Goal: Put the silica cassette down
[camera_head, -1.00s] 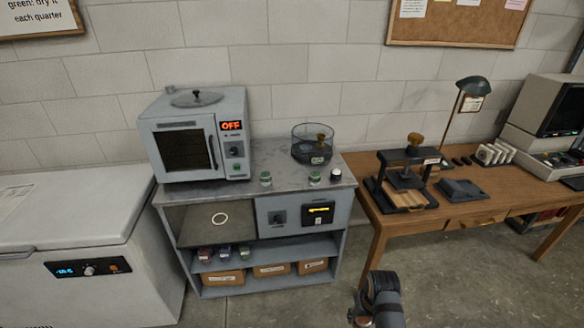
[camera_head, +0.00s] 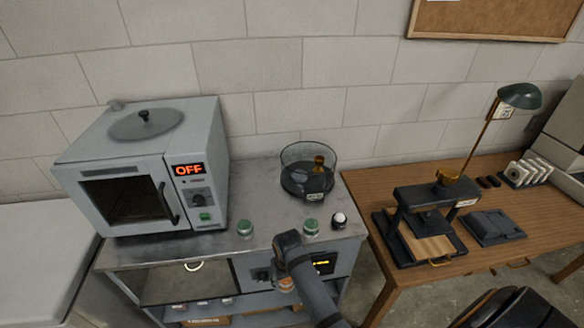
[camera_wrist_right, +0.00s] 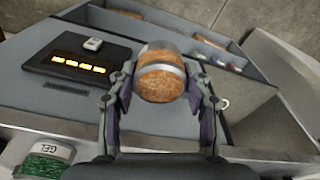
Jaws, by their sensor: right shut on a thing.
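The silica cassette (camera_wrist_right: 160,82) is a short cylinder with orange-brown grains and a grey metal band. My right gripper (camera_wrist_right: 161,98) is shut on it, one finger on each side. In the head view a bit of the orange cassette (camera_head: 286,285) shows below my right gripper (camera_head: 288,268), in front of the cabinet front; the fingers are mostly hidden there. The cassette looks held in the air. My left gripper is not in view.
The grey cabinet top (camera_head: 270,205) holds an oven (camera_head: 140,180) reading OFF, a glass desiccator bowl (camera_head: 307,173) and small jars (camera_head: 245,229). A panel with a lit yellow display (camera_wrist_right: 80,65) is close by. A wooden table (camera_head: 385,285) with a press (camera_head: 430,215) stands at right.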

